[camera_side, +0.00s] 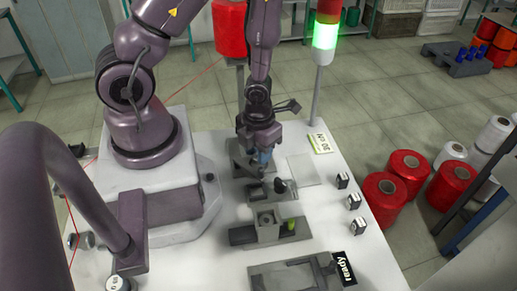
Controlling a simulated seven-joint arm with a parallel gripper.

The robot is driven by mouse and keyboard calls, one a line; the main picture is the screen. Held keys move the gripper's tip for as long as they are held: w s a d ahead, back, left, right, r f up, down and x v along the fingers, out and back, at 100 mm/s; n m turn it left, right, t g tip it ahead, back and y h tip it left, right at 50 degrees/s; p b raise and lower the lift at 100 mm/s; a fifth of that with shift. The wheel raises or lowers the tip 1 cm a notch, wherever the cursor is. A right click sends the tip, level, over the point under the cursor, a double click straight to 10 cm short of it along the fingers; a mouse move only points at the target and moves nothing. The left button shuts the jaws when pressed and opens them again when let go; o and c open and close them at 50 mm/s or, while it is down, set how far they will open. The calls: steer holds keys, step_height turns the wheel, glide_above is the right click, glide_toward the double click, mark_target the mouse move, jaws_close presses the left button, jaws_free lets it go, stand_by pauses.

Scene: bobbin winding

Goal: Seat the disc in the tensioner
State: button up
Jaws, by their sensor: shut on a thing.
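My gripper (264,160) points down over the white table, at the rear row of grey fixtures. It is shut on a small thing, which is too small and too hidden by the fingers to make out. A grey fixture (241,162) stands close by on the left of the fingertips. Just in front of the gripper, a small dark round part (280,185) stands on a low grey block (290,191). I cannot tell for sure which of these is the tensioner or the disc.
Nearer are a grey block with a hole (266,224), a green part (291,224) and a grey frame (289,278) beside a "ready" sign (343,269). A lamp post (319,90) glows green. Red spools (385,192) stand on the floor.

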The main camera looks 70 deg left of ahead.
steer(key=shift+f, duration=0.5)
stand_by(0.4)
steer(key=o, duration=0.8)
steer(key=shift+r, duration=3.55)
